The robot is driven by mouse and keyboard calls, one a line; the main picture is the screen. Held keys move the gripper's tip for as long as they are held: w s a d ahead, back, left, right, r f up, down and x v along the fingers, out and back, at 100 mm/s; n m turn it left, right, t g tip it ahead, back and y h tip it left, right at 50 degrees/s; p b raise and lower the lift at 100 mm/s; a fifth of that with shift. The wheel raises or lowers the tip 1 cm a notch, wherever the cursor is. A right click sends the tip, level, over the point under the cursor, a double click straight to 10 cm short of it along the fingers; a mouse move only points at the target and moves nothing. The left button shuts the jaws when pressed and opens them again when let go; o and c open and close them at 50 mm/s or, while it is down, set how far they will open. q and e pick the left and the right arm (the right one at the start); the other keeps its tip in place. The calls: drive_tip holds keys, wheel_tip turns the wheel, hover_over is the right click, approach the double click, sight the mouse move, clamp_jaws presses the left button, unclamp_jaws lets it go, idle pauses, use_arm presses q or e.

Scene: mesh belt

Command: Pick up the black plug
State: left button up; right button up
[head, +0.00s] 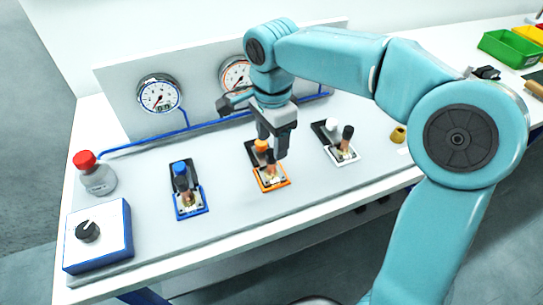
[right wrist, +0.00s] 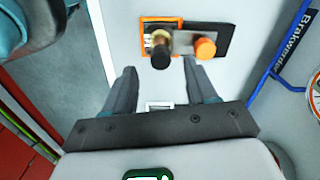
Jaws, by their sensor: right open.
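Three black-topped brass plugs show in the head view, on a blue-framed plate (head: 188,213), an orange-framed plate (head: 272,186) and a white-framed plate (head: 345,158). My right gripper (head: 272,147) is open over the orange-framed plate and partly hides it. In the right wrist view the black plug (right wrist: 161,60) on the orange-framed plate (right wrist: 157,20) appears between the tips of my right gripper (right wrist: 160,67). Nothing is between the fingers' inner faces nearer the palm. An orange knob (right wrist: 205,48) stands beside this plug. My left gripper is out of view.
Two round gauges (head: 159,96) are on the back panel, joined by blue piping. A green bin (head: 512,48) is at the far right. A brass piece (head: 398,135) sits right of the white-framed plate.

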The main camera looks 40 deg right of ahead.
sight(271, 152)
wheel_tip(271, 152, down, 4)
drive_tip(key=shift+f, duration=0.15)
drive_tip(key=shift+w, duration=0.1)
clamp_jaws()
